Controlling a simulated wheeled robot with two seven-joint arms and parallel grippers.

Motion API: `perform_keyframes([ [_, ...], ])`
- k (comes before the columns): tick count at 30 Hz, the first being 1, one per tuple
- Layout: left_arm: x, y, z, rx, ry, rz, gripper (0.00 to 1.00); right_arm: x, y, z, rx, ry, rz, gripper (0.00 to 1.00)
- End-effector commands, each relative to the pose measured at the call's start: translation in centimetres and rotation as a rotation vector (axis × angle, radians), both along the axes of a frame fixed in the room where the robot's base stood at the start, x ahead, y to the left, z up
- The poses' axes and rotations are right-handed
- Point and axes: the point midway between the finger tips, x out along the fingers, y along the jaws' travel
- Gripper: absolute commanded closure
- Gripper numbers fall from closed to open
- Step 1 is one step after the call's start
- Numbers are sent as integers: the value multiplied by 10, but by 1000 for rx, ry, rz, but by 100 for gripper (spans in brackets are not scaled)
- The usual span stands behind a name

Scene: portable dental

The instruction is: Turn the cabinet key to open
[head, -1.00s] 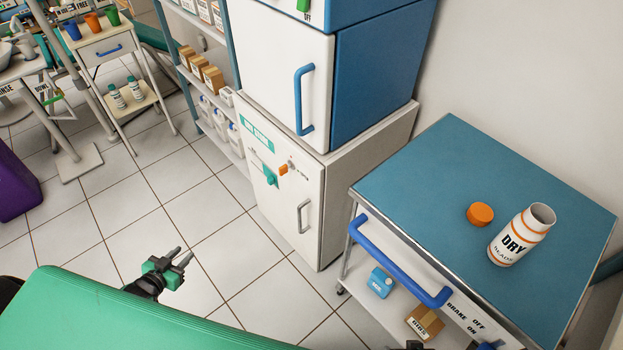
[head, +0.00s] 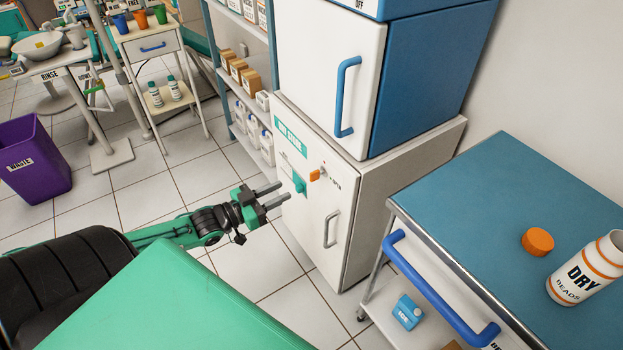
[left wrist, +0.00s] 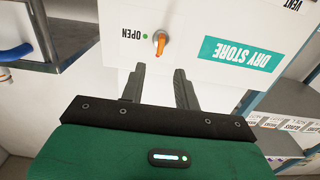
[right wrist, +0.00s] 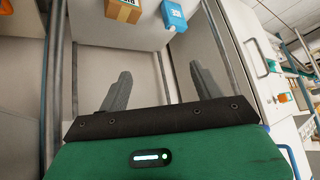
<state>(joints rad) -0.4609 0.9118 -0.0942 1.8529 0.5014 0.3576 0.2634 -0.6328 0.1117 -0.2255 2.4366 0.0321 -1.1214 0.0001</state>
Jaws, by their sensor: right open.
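The white dry store cabinet (head: 318,218) stands under a blue and white unit, its door closed. The left wrist view, upside down, shows the orange piece (left wrist: 160,41) beside a green dot and an OPEN label. My left gripper (head: 284,191) is open and empty, its fingers (left wrist: 160,70) pointing at the cabinet front, apart from the orange piece. The teal piece is not clear in the wrist view. My right gripper (right wrist: 160,72) is open and empty, facing the cart's lower shelf.
A cabinet handle (head: 331,229) is below the orange piece. The blue-topped cart (head: 480,195) stands to the right with a blue rail (head: 435,290), an orange cap (head: 537,242) and a bead bottle (head: 588,272). Shelves (head: 234,60) stand left of the cabinet. Floor in front is clear.

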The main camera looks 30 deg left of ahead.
Motion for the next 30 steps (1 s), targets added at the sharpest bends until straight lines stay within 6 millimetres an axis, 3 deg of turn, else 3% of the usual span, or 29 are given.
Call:
perform_keyframes([
  [19, 77, -31, -1, 0, -1, 2, 68, 15, 31, -4, 97, -182, 30, 34],
  [30, 96, -39, -1, 1, 2, 1, 68, 18, 37, -3, 122, -227, 35, 34],
])
